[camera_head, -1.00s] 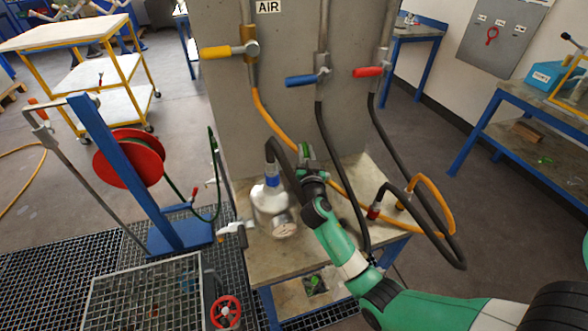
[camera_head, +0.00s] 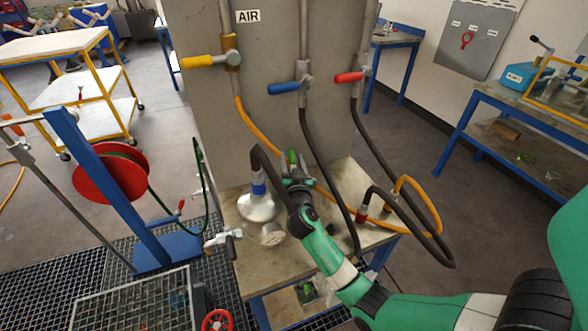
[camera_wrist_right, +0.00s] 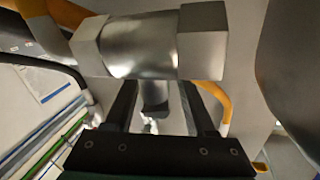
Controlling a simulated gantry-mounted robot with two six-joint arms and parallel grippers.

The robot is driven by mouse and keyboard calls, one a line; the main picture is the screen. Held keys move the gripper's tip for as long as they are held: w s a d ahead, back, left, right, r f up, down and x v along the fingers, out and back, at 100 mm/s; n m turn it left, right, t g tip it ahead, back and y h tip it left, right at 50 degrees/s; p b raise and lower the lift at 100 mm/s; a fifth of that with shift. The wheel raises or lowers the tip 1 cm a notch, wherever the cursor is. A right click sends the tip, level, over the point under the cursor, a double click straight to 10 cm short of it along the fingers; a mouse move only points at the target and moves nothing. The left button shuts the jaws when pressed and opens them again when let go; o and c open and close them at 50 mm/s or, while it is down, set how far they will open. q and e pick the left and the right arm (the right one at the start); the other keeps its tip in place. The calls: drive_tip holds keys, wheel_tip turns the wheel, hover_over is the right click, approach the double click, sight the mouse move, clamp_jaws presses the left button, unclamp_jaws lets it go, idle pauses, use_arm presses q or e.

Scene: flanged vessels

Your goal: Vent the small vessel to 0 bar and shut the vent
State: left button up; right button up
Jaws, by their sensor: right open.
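The small vessel (camera_head: 257,205) is a silvery, round-shouldered vessel with a blue collar (camera_head: 259,187) and a black hose at its top. It stands upright on the bench in the head view. A round dial gauge (camera_head: 272,234) sits at its front; its reading is too small to tell. A metal valve fitting (camera_head: 222,238) is at its lower left. My right gripper (camera_head: 294,172) is open, just right of the vessel's top. In the right wrist view its two dark fingers (camera_wrist_right: 158,105) stand apart with a metal stem between them, below a hex-ended metal fitting (camera_wrist_right: 150,45). My left gripper is not in view.
Yellow (camera_head: 203,62), blue (camera_head: 284,88) and red (camera_head: 349,77) valve handles are on the grey panel. Orange and black hoses loop over the bench (camera_head: 330,245) right of my arm. A red hose reel (camera_head: 110,173) stands at left. A red handwheel (camera_head: 217,321) is low in front.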

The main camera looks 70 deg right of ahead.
drive_tip(key=v, duration=1)
drive_tip(key=shift+s+a+p, duration=0.15)
drive_tip(key=shift+a+p, duration=0.15)
drive_tip(key=shift+p, duration=0.15)
